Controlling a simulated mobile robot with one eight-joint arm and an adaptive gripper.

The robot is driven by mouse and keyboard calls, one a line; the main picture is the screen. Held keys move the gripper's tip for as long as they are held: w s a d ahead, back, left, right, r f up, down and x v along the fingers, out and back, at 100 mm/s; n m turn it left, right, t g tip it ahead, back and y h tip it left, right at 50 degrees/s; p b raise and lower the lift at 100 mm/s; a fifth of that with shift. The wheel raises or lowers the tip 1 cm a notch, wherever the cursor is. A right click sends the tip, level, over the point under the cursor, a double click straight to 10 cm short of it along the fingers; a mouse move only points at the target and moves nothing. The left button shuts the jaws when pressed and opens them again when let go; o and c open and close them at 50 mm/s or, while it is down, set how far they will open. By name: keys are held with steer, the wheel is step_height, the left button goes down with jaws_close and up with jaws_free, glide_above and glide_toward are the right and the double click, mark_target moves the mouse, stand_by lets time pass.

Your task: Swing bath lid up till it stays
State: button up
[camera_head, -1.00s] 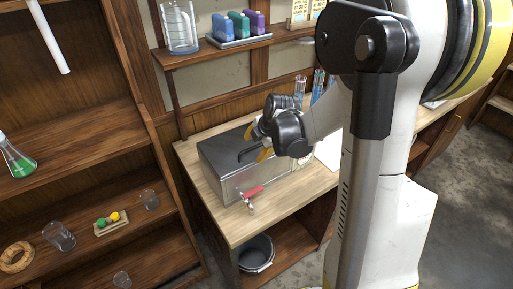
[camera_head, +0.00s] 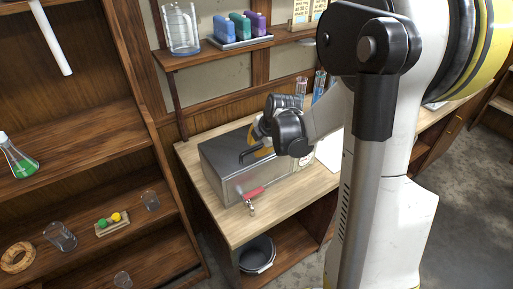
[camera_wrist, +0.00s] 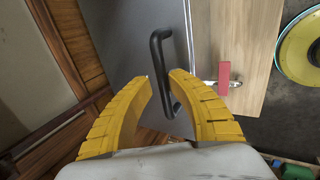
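The bath is a grey metal box (camera_head: 232,188) on the wooden bench. Its flat grey lid (camera_head: 222,146) lies shut, with a black bar handle (camera_head: 250,155) near the front edge. In the wrist view the handle (camera_wrist: 157,50) rises from the lid (camera_wrist: 118,40). My gripper (camera_head: 259,151) is low over the lid, right beside the handle. In the wrist view its yellow fingers (camera_wrist: 162,80) are spread, with the lower part of the handle between their tips. I see a gap on each side, so it does not look clamped. The head view partly hides the fingers.
A red-handled tap (camera_head: 250,193) sticks out from the bath's front. A wall shelf (camera_head: 215,52) with a beaker and coloured bottles is above. Tubes (camera_head: 318,85) stand behind my wrist. Open shelving stands at left.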

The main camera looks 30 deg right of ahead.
mark_target(249, 147)
steer(key=r+p, duration=0.1)
steer(key=r, duration=0.1)
steer(key=w+r+p, duration=0.1)
steer(key=r, duration=0.1)
steer(key=shift+w, duration=0.15)
steer(key=shift+w+r+p, duration=2.9)
steer(key=shift+w+r, duration=1.95)
steer(key=shift+w, duration=1.1)
steer(key=w, duration=1.1)
steer(key=shift+a+f+b, duration=0.35)
steer(key=shift+a+f, duration=0.1)
steer(key=shift+w, duration=0.1)
steer(key=o, duration=0.7)
steer(key=shift+o, duration=0.3)
steer(key=shift+f, duration=0.1)
